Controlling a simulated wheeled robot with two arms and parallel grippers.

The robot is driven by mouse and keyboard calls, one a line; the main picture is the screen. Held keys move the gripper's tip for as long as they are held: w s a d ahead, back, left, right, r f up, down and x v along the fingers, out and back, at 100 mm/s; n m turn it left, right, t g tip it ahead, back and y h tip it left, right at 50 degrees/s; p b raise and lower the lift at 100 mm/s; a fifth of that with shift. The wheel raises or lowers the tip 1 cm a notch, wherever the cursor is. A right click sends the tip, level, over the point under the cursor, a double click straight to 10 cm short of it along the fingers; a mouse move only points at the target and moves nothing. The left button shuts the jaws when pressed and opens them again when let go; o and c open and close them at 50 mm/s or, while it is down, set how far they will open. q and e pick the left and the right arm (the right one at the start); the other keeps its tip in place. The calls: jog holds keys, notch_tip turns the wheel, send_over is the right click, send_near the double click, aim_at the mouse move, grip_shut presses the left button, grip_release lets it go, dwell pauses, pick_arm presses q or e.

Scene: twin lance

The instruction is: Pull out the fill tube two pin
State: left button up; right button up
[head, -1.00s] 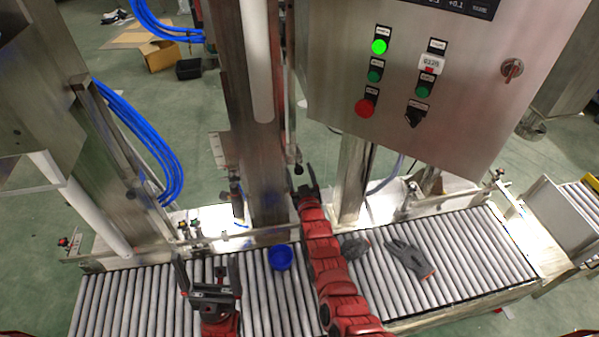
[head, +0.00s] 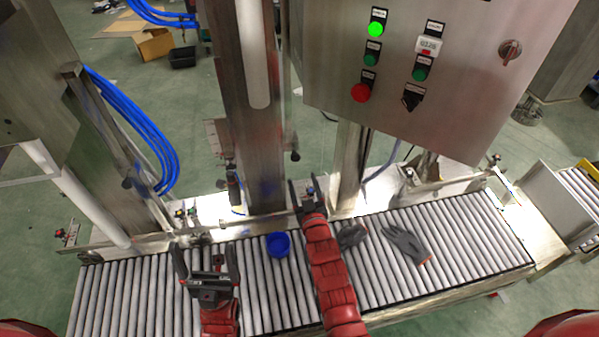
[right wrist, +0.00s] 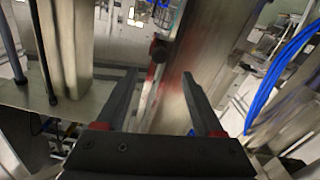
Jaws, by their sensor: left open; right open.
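Two white fill tubes show in the head view, one in the middle (head: 253,60) and one at the left (head: 80,197). A black knob (head: 295,156), probably the pin by the middle tube, sits at the right side of the steel column. It also shows in the right wrist view (right wrist: 158,48), beyond the fingertips. My right gripper (head: 303,186) is open and empty, below the knob in the picture and apart from it. Its fingers (right wrist: 160,76) frame the space before the knob. My left gripper (head: 205,254) is open and empty above the roller conveyor. I cannot read any tube number.
A blue cup (head: 278,244) stands on the roller conveyor (head: 470,240) between my arms. Grey gloves (head: 405,242) lie right of my right arm. A steel control box (head: 460,100) hangs at upper right. Blue hoses (head: 140,130) hang at left.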

jog(key=s+d, duration=0.1)
jog(key=s, duration=0.6)
jog(key=shift+s+d+b, duration=0.25)
jog(key=shift+s+b, duration=0.05)
jog(key=shift+b, duration=0.15)
